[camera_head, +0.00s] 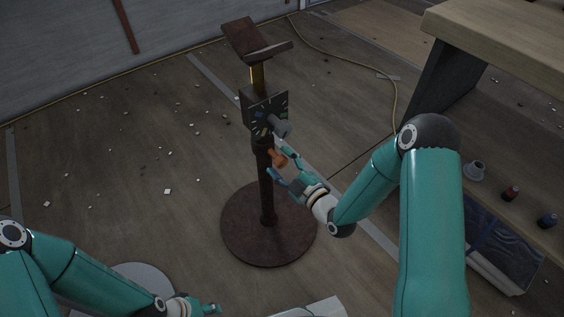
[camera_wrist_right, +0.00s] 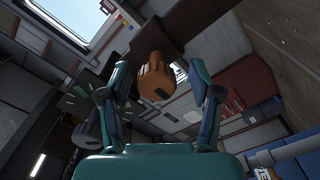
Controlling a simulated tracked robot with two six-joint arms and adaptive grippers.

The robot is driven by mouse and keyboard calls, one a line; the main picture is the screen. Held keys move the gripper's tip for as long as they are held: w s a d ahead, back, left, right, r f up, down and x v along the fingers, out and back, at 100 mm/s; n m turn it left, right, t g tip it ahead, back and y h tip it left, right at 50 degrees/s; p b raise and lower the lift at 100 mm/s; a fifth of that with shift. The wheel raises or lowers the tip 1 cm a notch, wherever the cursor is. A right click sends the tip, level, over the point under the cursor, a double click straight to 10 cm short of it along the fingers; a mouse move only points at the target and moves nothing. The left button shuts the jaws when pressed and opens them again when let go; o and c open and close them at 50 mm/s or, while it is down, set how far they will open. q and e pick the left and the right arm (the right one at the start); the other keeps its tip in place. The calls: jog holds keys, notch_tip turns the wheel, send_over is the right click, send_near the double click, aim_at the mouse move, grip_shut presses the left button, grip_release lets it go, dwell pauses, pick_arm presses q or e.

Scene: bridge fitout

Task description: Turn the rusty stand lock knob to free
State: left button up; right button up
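The rusty stand has a round brown base (camera_head: 240,235), a dark post (camera_head: 266,190) and a tilted top plate (camera_head: 252,38). An orange-brown lock knob (camera_head: 278,158) sticks out from the post below a dark dial plate (camera_head: 262,108) with coloured marks and a grey knob (camera_head: 279,126). My right gripper (camera_head: 283,168) is at the lock knob with its fingers apart. In the right wrist view the knob (camera_wrist_right: 155,80) lies between the two open fingers, with visible gaps on both sides. My left gripper (camera_head: 207,308) is low at the bottom edge, partly shown; its opening is unclear.
A wooden bench (camera_head: 510,40) stands at the right. A yellow cable (camera_head: 345,58) crosses the floor behind. Small debris litters the open floor left of the stand.

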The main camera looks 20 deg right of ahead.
jog(key=shift+r, duration=0.1)
jog(key=v, duration=0.7)
jog(key=shift+s, duration=0.2)
dwell(0.4)
